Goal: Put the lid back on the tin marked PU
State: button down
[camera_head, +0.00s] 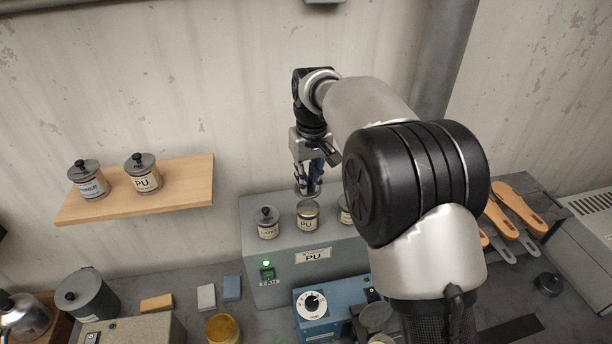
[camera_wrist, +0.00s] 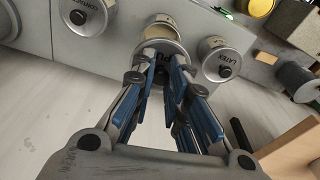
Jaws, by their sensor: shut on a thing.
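My gripper (camera_head: 307,187) is shut on a grey round lid (camera_head: 306,194). It holds the lid a little above the open tin marked PU (camera_head: 307,223), with a small gap between them. The tin stands upright on the grey cabinet, between two lidded tins. In the wrist view my gripper (camera_wrist: 165,68) has the lid (camera_wrist: 175,48) between its blue-padded fingers, and the lid hides most of the tin (camera_wrist: 158,19) beneath. A second tin marked PU (camera_head: 146,182), with its lid on, stands on the wooden shelf.
The LATEX tin (camera_head: 268,230) stands left of the open tin; the CONTACT tin (camera_wrist: 84,20) is on its other side. Another lidded tin (camera_head: 90,186) shares the shelf (camera_head: 190,183). A blue device (camera_head: 329,324) and a yellow pot (camera_head: 222,330) stand in front on the bench.

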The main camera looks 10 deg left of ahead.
aim_at(309, 189)
jog(key=shift+w+d+f+b, duration=0.1)
jog(key=shift+d+f+b, duration=0.1)
jog(key=shift+f+b, duration=0.4)
notch_tip(309, 189, down, 3)
jog(key=b, duration=0.2)
jog(key=shift+a+f+b, duration=0.1)
jog(key=shift+f+b, duration=0.1)
jog(key=shift+b, duration=0.15)
jog(key=shift+f+b, duration=0.35)
jog(key=shift+f, duration=0.4)
jog(key=shift+p, duration=0.45)
jog(key=shift+f, duration=0.15)
dwell(1.5)
jog(key=c, duration=1.5)
grip_release()
jog(key=shift+o, duration=0.4)
